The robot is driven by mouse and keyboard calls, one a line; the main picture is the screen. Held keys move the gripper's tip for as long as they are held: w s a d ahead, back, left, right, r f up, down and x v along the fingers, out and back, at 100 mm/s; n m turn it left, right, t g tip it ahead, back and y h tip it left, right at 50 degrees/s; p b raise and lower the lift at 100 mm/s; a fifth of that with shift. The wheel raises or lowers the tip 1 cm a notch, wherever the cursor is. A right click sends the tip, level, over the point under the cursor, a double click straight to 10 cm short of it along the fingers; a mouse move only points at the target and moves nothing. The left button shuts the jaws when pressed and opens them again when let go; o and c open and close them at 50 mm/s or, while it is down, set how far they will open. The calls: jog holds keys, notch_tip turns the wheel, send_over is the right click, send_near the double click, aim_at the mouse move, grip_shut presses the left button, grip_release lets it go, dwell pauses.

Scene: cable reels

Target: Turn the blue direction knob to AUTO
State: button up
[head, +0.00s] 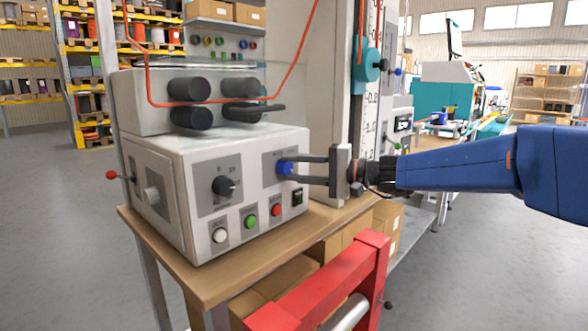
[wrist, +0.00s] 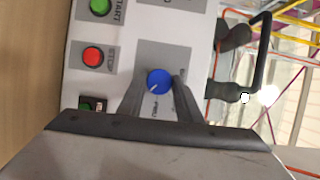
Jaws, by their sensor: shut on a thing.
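The blue direction knob (head: 285,167) sits on a grey plate at the upper right of the white control box's (head: 165,190) front. In the wrist view the gripper (wrist: 158,88) covers part of the plate. Lettering beside the knob is too small and partly hidden to read.
A black knob (head: 223,186) is left of the blue one. White, green (head: 250,222) and red (head: 275,210) buttons and a dark switch (head: 297,197) lie below. Black rollers (head: 188,89) and an orange cable (head: 150,85) are above. A red frame (head: 330,290) stands in front.

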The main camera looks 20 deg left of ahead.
jog(key=shift+m, duration=0.6)
jog(key=shift+f+y, duration=0.1)
jog(key=shift+y, duration=0.2)
jog(key=o, duration=1)
jog(key=shift+o, duration=0.2)
jog(key=shift+d, duration=0.1)
jog(key=d, duration=1.7)
jog(key=shift+d, duration=0.15)
jog(key=shift+f, duration=0.1)
